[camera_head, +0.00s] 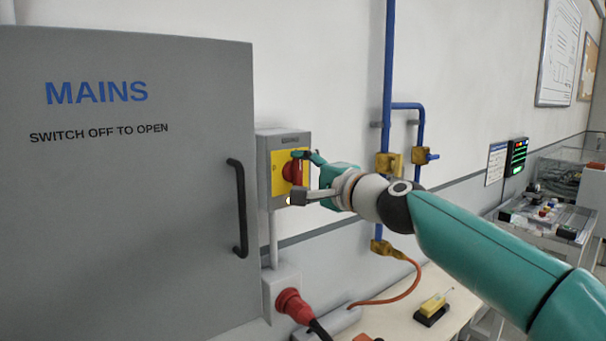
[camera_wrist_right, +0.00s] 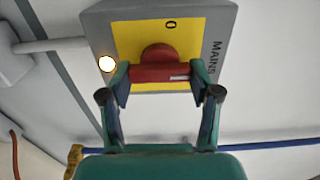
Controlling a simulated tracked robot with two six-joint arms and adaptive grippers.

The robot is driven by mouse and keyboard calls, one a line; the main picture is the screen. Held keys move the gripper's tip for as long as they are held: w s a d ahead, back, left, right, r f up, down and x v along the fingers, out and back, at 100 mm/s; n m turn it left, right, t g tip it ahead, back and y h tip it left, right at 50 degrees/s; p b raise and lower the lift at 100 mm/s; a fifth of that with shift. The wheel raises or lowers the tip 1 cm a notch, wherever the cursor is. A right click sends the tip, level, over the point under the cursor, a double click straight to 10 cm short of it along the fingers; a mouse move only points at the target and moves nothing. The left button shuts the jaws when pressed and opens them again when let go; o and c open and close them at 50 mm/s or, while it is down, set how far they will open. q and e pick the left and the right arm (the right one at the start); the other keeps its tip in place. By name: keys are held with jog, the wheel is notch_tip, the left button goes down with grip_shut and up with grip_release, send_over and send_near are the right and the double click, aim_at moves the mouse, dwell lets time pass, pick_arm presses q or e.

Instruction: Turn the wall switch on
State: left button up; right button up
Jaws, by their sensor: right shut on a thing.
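The wall switch is a grey box (camera_head: 264,180) with a yellow plate and a red knob (camera_head: 291,172). My right gripper (camera_head: 299,177) reaches it from the right, one finger above the knob and one below. In the right wrist view the fingers (camera_wrist_right: 164,80) are shut on the red knob (camera_wrist_right: 158,56), on its two ends. The knob's white mark points toward the box end lettered MAINS, and a "0" stands on the yellow plate (camera_wrist_right: 185,40) to one side. A lamp (camera_wrist_right: 107,63) on the box glows. My left gripper is not in view.
A large grey cabinet door (camera_head: 120,200) marked "MAINS, SWITCH OFF TO OPEN" stands left of the switch, its black handle (camera_head: 238,208) close by. A red plug (camera_head: 293,306) is below. Blue pipes (camera_head: 388,70) with yellow fittings run up the wall behind my right arm.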

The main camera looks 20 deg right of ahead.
jog(key=shift+w+f, duration=0.1)
jog(key=shift+f, duration=0.15)
jog(key=o, duration=1.2)
jog(key=shift+d, duration=0.15)
jog(key=shift+c, duration=0.2)
jog(key=shift+r, duration=0.1)
jog(key=v, duration=1.2)
